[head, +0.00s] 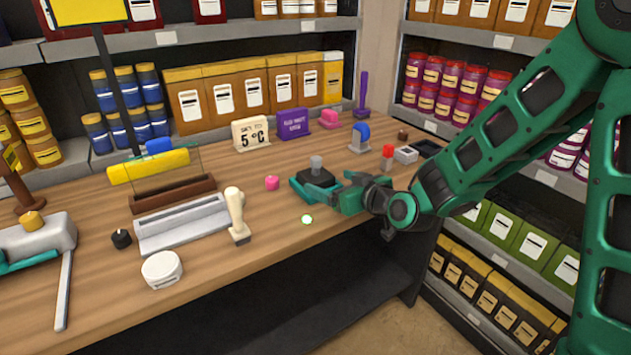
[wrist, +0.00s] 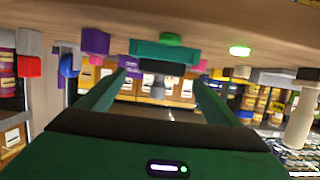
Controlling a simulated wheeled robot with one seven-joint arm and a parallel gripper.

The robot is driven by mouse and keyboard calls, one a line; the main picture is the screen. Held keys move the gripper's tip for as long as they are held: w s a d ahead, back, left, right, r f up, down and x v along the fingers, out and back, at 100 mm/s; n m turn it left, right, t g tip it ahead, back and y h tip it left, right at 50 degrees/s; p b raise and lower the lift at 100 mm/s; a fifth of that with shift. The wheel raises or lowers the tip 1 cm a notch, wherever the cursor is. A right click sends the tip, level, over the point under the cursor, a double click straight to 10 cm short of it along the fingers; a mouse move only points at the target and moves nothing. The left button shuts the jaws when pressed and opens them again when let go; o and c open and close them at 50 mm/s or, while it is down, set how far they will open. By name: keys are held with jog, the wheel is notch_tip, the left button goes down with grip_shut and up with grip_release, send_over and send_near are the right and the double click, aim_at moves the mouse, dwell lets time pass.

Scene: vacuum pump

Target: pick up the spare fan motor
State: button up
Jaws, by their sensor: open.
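A small device with a flat teal base, a dark block body and a grey cylinder on top (head: 315,176) stands upright on the wooden bench; I take it to be the spare fan motor. In the wrist view, where the scene is upside down, its teal base (wrist: 165,50) shows ahead, with the dark body and grey cylinder below it. My gripper (head: 338,190) is open and low over the bench, coming from the right with its fingers at the device. In the wrist view my gripper's two green fingers (wrist: 161,78) lie either side of it. Whether they touch it is unclear.
A pink piece (head: 272,183) and a cream-handled tool (head: 237,218) stand to the left. A blue-topped item (head: 360,138), a red-topped item (head: 387,157) and a grey box (head: 405,154) stand behind right.

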aim_at(320, 177)
jog(key=shift+x, duration=3.1)
jog(key=shift+a+r, duration=0.1)
jog(key=shift+r, duration=0.05)
jog(key=c, duration=1.7)
